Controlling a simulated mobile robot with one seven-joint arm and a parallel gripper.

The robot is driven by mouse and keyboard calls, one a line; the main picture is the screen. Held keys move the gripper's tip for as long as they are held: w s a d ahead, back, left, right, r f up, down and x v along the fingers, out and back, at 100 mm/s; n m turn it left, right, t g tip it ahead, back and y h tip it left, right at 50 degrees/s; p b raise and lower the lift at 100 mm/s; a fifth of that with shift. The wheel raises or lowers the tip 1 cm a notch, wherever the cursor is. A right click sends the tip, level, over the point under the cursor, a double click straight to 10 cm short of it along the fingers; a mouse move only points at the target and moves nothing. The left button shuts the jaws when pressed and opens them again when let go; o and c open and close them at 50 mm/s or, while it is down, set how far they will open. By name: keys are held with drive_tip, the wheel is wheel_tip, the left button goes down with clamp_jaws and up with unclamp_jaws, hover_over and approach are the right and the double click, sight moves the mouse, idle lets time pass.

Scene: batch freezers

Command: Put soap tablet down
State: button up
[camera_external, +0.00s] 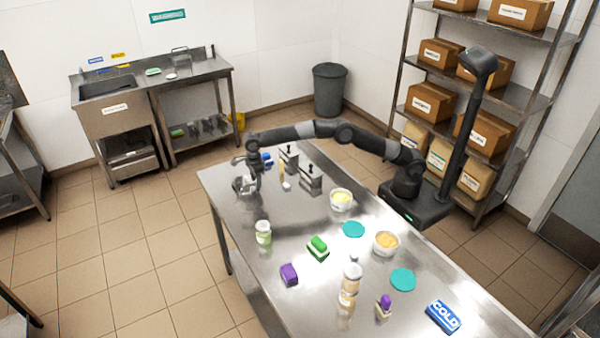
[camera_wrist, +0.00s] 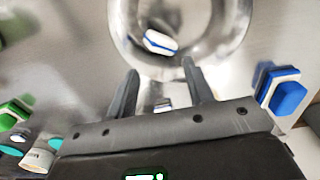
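A white tablet with a blue band, which looks like the soap tablet (camera_wrist: 160,42), lies inside a round metal bowl (camera_wrist: 228,28) in the wrist view. My gripper (camera_wrist: 160,68) is open, with its two fingers apart at the near side of the bowl. The tablet shows just beyond the fingertips, and nothing is seen pinched between them. In the external view my gripper (camera_external: 250,170) is over the far left end of the metal table, at the bowl (camera_external: 240,185). The tablet cannot be made out there.
A blue and white sponge (camera_wrist: 284,92) lies right of the bowl, and a green sponge (camera_wrist: 12,112) lies left. Metal holders (camera_external: 310,179), a white tub (camera_external: 341,200) and a green-filled jar (camera_external: 263,233) stand on the table (camera_external: 215,205). Bare tabletop lies between the bowl and jar.

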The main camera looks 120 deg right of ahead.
drive_tip(key=shift+o, duration=0.9)
wheel_tip(320, 180, up, 8)
